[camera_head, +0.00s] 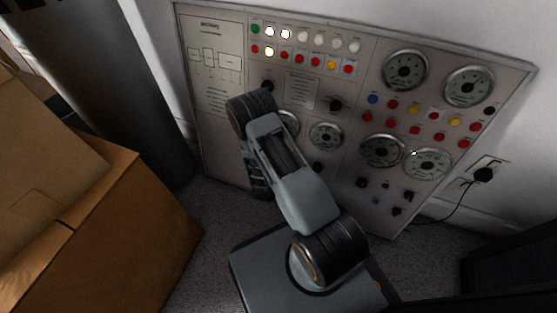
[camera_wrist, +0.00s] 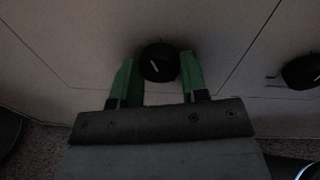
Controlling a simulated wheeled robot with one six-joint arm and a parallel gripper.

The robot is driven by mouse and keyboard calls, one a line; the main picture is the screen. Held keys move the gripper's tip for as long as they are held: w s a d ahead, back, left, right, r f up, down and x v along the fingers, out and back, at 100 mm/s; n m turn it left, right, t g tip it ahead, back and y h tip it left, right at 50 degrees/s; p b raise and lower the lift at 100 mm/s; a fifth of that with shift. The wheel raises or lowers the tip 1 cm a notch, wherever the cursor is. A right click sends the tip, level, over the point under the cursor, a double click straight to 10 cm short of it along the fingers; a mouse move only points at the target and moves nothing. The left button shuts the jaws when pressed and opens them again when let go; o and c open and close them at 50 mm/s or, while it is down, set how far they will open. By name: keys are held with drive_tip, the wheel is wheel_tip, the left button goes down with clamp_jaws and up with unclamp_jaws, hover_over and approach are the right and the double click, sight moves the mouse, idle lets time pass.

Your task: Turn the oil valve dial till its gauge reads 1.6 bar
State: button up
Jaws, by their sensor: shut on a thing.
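My gripper (camera_wrist: 160,72) has its two green fingers on either side of a black round dial (camera_wrist: 159,60) on the panel, shut on it in the wrist view. The dial's short white mark is tilted, running from upper left to lower right. No label for the dial is legible. In the head view my arm hides the gripper and this dial. A gauge (camera_head: 326,137) shows just right of my arm, and another gauge (camera_head: 290,122) is partly covered by it. Their readings are too small to tell, and I cannot tell which one belongs to the dial.
The control panel (camera_head: 220,130) leans against the wall with several other gauges, lamps and knobs. A second black dial (camera_wrist: 303,72) sits right of the held one. Cardboard boxes (camera_head: 130,215) stand at the left. A plug with a cable (camera_head: 484,175) is at the right.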

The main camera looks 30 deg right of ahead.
drive_tip(key=m+b, duration=0.1)
drive_tip(key=m, duration=0.4)
drive_tip(key=shift+f+t, duration=0.1)
drive_tip(key=shift+t, duration=0.3)
drive_tip(key=shift+s+m+b, duration=0.1)
drive_tip(key=shift+m+b, duration=0.2)
drive_tip(key=shift+m, duration=0.1)
drive_tip(key=o, duration=0.9)
drive_tip(key=p+v, duration=0.4)
drive_tip(key=v, duration=1)
